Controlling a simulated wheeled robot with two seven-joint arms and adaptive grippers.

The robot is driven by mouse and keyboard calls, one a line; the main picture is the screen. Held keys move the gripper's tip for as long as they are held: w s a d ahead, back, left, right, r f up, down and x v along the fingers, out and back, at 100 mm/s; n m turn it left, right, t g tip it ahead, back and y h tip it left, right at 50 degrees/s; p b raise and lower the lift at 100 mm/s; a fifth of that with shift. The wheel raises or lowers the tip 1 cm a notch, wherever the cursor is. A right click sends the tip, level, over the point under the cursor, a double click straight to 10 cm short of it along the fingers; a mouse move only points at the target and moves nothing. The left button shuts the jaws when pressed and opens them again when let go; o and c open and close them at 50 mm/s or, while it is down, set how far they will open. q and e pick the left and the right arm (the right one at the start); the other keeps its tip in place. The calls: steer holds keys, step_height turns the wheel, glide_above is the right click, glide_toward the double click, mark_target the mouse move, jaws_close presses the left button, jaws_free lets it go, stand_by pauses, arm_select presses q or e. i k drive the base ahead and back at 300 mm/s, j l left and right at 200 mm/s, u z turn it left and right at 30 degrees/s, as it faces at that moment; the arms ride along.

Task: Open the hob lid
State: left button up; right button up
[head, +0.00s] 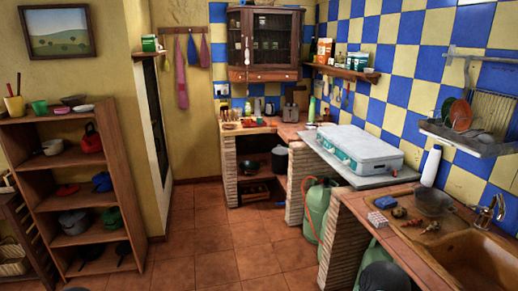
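The hob (338,161) is a pale grey-white and teal case on a grey slab (378,181) on the brick counter at right of centre in the head view. Its flat pale lid (360,143) lies shut on top, with small fittings along the front edge. The burners are hidden under the lid. Neither of my grippers can be made out in this view, and nothing is seen touching the lid.
A sink (470,255) with a tap stands at the near right. Green gas bottles (316,208) stand below the counter. A shelf unit (85,180) with pots is at the left. The tiled floor (225,235) in the middle is clear.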

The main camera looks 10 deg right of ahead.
mark_target(365, 147)
steer(key=i+z, duration=0.15)
steer(key=i, duration=0.9)
steer(key=i+j+z, duration=0.15)
steer(key=i, duration=0.85)
